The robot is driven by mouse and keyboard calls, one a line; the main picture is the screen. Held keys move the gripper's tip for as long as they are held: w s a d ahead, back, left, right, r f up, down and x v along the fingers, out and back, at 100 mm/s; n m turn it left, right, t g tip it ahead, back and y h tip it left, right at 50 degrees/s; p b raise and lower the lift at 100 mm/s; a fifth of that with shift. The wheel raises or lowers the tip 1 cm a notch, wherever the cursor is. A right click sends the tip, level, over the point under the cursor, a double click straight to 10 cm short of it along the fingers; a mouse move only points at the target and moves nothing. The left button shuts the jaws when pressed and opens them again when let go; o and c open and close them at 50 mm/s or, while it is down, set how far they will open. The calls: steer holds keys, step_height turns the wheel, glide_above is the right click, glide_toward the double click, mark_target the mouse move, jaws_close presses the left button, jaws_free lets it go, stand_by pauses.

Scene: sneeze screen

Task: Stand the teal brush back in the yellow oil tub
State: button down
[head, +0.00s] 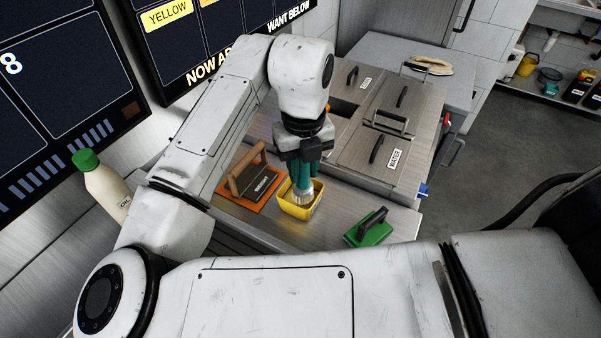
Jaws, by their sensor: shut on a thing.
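The yellow oil tub (299,209) stands on the steel counter. My gripper (302,163) points down above the tub and is shut on the teal brush (301,178). The brush is upright, with its pale bristles (302,196) low at the tub's opening. They appear to be inside the rim, but I cannot tell whether they touch the tub's floor. The gripper hides the top of the brush handle.
A scraper (264,184) on an orange mat (236,200) lies left of the tub. A green block with a dark handle (367,227) lies to the right. Lidded steel bins (362,150) stand behind. An oil bottle (103,184) is at the left.

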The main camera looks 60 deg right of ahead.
mark_target(300, 179)
steer(key=shift+w+d+f, duration=0.35)
steer(key=shift+d+f, duration=0.05)
steer(key=shift+f, duration=0.25)
steer(key=shift+w+d+f, duration=0.35)
steer(key=shift+d+f, duration=0.05)
steer(key=shift+f, duration=0.2)
steer(key=shift+w+d+f+p, duration=0.15)
steer(key=shift+f+p, duration=0.2)
steer(key=shift+f, duration=1.45)
steer(key=shift+f, duration=0.1)
steer(key=shift+f, duration=0.15)
steer(key=c, duration=0.8)
jaws_free()
steer(key=shift+c, duration=0.2)
step_height(300, 179, up, 13)
steer(key=b, duration=0.1)
steer(key=shift+f, duration=0.2)
